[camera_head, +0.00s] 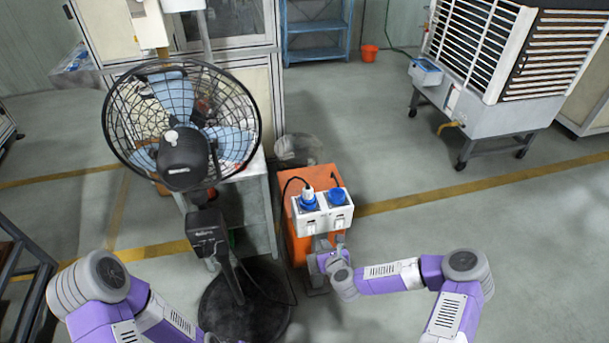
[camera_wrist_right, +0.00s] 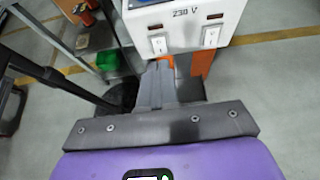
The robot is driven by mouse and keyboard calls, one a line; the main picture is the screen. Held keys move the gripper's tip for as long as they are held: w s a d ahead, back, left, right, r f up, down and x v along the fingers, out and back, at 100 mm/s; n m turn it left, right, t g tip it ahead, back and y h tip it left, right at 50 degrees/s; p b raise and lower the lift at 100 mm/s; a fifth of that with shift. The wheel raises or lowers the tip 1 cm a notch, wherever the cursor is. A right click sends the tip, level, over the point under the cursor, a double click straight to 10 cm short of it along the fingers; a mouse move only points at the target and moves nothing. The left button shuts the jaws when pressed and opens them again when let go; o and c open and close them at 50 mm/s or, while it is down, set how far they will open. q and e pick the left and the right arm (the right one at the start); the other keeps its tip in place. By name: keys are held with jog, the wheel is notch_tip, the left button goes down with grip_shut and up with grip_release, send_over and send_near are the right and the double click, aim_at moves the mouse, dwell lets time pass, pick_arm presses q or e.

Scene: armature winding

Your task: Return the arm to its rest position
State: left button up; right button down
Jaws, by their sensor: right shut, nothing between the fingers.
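My right arm (camera_head: 395,275) comes in from the lower right and reaches toward the front of the socket box. My right gripper (camera_head: 322,243) is shut and empty, just below the white socket panel (camera_head: 322,216). In the right wrist view the shut fingers (camera_wrist_right: 157,85) point at the panel's lower edge, close to two white switches (camera_wrist_right: 183,44). Whether they touch the panel I cannot tell. My left arm (camera_head: 95,295) shows at the lower left, and its gripper is out of the picture.
The panel sits on an orange stand (camera_head: 300,248) with blue sockets (camera_head: 338,195) and a white plug (camera_head: 308,192). A pedestal fan (camera_head: 183,150) stands close on the left, its round base (camera_head: 245,305) on the floor. A large air cooler (camera_head: 500,70) is at the back right. The right floor is clear.

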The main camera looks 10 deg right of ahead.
jog(key=s+a+f+n+g+y, duration=0.45)
jog(key=s+a+n, duration=0.65)
jog(key=n, duration=0.5)
jog(key=s+f+n+g, duration=0.2)
jog(key=s+n+g, duration=0.5)
jog(key=s+n, duration=0.9)
jog(key=shift+s+d+n, duration=0.25)
jog(key=shift+d+n, duration=0.2)
jog(key=shift+n, duration=0.15)
